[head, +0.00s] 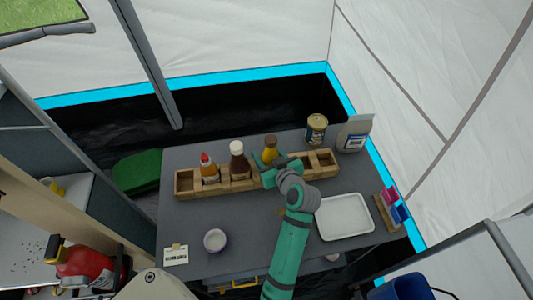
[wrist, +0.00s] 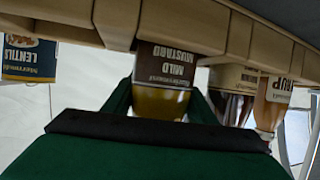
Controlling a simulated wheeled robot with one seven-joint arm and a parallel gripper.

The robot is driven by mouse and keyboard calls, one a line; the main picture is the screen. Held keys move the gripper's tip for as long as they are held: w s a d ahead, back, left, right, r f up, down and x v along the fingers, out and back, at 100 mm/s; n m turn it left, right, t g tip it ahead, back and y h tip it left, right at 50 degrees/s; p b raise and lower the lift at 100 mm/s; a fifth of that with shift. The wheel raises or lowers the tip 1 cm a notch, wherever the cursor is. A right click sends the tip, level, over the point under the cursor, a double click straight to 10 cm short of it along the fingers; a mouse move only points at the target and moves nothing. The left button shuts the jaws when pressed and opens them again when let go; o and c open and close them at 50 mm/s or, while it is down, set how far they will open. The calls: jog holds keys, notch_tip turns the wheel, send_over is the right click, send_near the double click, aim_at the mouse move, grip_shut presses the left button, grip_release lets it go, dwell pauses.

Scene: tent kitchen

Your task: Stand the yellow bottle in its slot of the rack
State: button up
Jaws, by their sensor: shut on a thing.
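The yellow bottle (head: 270,151), with a brown cap, stands about upright at the wooden rack (head: 186,192), right of its middle. In the wrist view, which looks upside down, the bottle (wrist: 160,102) has a "Mild Mustard" label, and its base is hidden behind the rack's wall (wrist: 190,28). I cannot tell whether the base touches the slot floor. My gripper (head: 268,172) is shut on the bottle; its dark green fingers (wrist: 160,108) flank the body in the wrist view.
A red-capped bottle (head: 209,172) and a dark brown bottle (head: 238,165) stand in the rack's left part. Rack compartments at the right end look empty. A tin (head: 316,129) and a bag (head: 354,135) stand behind right. A white tray (head: 344,217) and cup (head: 215,240) lie nearer.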

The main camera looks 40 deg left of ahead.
jog(key=shift+f, duration=0.25)
dwell(0.4)
jog(key=o, duration=1.5)
jog(key=shift+f, duration=0.1)
jog(key=v, duration=1.1)
jog(key=shift+a, duration=0.1)
